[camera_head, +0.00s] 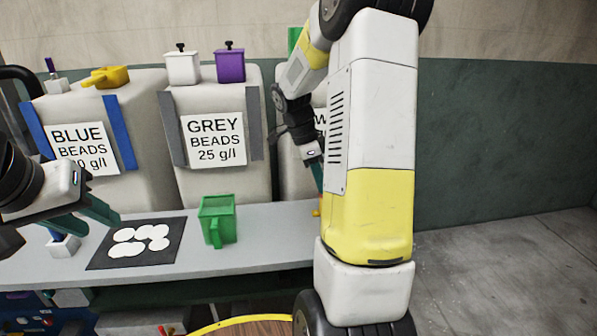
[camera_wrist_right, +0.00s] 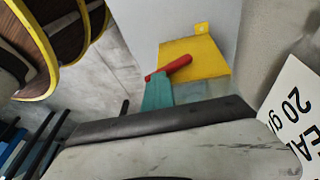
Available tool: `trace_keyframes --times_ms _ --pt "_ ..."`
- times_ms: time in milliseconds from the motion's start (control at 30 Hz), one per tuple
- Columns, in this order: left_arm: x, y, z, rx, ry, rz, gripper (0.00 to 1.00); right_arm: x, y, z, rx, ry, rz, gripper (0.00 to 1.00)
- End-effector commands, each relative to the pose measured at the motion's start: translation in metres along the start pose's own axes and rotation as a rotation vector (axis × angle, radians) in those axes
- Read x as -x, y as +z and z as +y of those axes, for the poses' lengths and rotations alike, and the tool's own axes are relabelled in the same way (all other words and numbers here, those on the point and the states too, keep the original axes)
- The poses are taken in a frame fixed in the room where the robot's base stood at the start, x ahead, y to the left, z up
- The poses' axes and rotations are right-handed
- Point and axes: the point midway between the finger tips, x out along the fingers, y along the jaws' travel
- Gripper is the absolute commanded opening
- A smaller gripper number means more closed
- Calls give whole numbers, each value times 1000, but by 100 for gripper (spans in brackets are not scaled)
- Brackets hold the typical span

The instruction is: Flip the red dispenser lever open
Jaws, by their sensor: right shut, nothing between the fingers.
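The red lever (camera_wrist_right: 178,67) shows in the right wrist view as a short red bar at the edge of a yellow square part (camera_wrist_right: 200,58). My right gripper (camera_wrist_right: 158,90) shows there as teal fingertips, shut, right beside the red lever's left end. I cannot tell whether they touch. In the head view my right gripper (camera_head: 318,176) points down behind my arm, and the lever is not clearly seen there. My left gripper (camera_head: 88,216) is at the left, its teal fingers apart and empty, near a black mat.
The grey bench (camera_head: 270,225) holds a green cup (camera_head: 218,220) and the black mat (camera_head: 98,258) with several white discs. The blue-bead container (camera_head: 150,130) and grey-bead container (camera_head: 255,150) stand behind. A yellow-rimmed round table (camera_head: 225,325) is at the front.

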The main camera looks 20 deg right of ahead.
Motion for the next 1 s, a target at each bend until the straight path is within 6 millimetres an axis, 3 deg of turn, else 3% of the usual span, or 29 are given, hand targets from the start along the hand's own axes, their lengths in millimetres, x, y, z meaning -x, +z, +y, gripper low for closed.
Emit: trace_keyframes --times_ms 400,1000 --pt "0 0 0 0 0 0 36 -6 2 6 2 25 -1 0" --pt "0 0 0 0 0 0 36 8 -7 -10 0 16 -1 0"
